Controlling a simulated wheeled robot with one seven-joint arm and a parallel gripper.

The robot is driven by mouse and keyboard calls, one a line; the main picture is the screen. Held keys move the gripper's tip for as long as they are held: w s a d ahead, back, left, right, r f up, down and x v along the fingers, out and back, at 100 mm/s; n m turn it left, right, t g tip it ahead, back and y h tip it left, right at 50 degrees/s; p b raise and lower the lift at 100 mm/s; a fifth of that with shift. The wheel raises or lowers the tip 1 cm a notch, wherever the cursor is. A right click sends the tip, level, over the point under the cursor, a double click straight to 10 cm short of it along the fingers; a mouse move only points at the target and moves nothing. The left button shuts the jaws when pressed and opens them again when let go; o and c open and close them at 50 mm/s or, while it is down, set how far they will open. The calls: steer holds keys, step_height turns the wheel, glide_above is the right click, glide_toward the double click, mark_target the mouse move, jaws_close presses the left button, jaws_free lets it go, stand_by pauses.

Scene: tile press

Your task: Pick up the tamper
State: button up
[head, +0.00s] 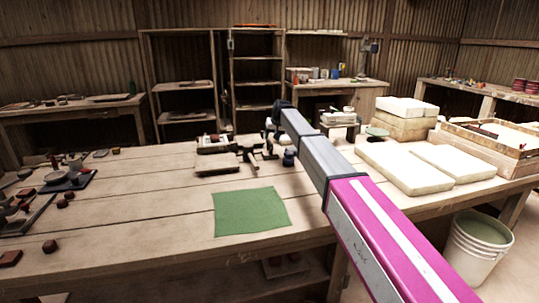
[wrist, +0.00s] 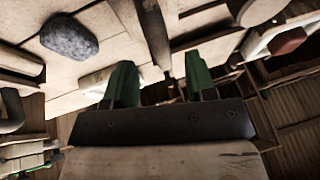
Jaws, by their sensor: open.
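In the wrist view my gripper (wrist: 160,82) has two green fingers standing well apart, with nothing held between them. A dark brown rod-like handle (wrist: 153,32) lies just beyond the gap between the fingertips, apart from them. It may belong to the tamper, but its lower end is hidden and I cannot tell for sure. In the head view my arm reaches from the lower right to the middle of the workbench, near a cluster of dark tools (head: 248,153). No tamper can be picked out there with certainty.
A grey rounded stone (wrist: 70,37) lies left of the handle in the wrist view. On the workbench, a green cloth (head: 250,211) lies flat in front. Pale slabs (head: 390,167) and a wooden tray (head: 470,152) occupy the right. A white bucket (head: 459,251) stands beside the bench.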

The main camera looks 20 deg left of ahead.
mark_target(270, 141)
steer(key=x, duration=0.4)
steer(key=shift+w+a+f, duration=0.1)
steer(key=shift+f, duration=0.2)
jaws_close()
steer(key=shift+r, duration=0.1)
step_height(270, 141, up, 10)
steer(key=shift+f, duration=0.1)
stand_by(0.6)
